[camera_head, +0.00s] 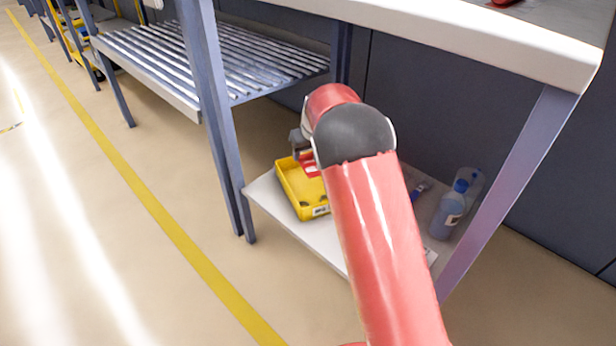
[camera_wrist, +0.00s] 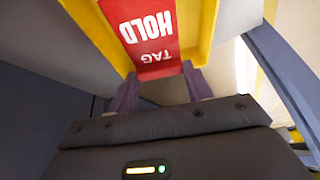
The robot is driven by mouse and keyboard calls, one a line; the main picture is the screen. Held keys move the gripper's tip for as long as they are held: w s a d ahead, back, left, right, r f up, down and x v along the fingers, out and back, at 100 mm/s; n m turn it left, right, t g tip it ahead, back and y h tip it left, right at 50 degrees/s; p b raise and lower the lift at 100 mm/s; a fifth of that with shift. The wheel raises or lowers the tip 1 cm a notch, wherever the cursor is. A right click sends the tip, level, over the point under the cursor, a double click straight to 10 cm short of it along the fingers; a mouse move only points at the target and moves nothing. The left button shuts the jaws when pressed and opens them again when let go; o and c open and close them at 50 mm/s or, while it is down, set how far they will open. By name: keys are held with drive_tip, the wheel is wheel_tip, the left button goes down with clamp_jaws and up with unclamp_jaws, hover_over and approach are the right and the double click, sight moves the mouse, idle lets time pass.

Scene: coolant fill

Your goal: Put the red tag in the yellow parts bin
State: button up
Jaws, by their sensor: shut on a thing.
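The red tag (camera_wrist: 147,30), lettered HOLD TAG in white, shows upside down in the wrist view. My gripper (camera_wrist: 160,80) is shut on its near end, with a finger on each side. The yellow parts bin (camera_wrist: 205,35) appears behind the tag, its walls on both sides of it. In the head view the bin (camera_head: 286,190) sits on the white lower shelf, and the red tag (camera_head: 310,165) shows at its back part, below my gripper (camera_head: 299,152). I cannot tell whether the tag touches the bin's floor. My arm hides the bin's right side.
The white lower shelf (camera_head: 262,198) lies under a bench top (camera_head: 470,35), with a slanted leg (camera_head: 510,190) at right. A blue-capped bottle (camera_head: 447,212) stands right of my arm. A slatted rack (camera_head: 215,62) is at left. The floor (camera_head: 90,190) at left is open.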

sight(305, 179)
wheel_tip(305, 179, down, 9)
drive_tip(key=shift+r+b, duration=0.2)
drive_tip(key=shift+b, duration=0.3)
drive_tip(key=shift+f, duration=0.2)
drive_tip(key=o, duration=0.9)
drive_tip(key=shift+o, duration=0.2)
drive_tip(key=shift+r, duration=0.5)
drive_tip(key=p+v, duration=0.1)
drive_tip(key=v, duration=1)
drive_tip(key=shift+s+r, duration=0.15)
drive_tip(key=shift+s, duration=0.15)
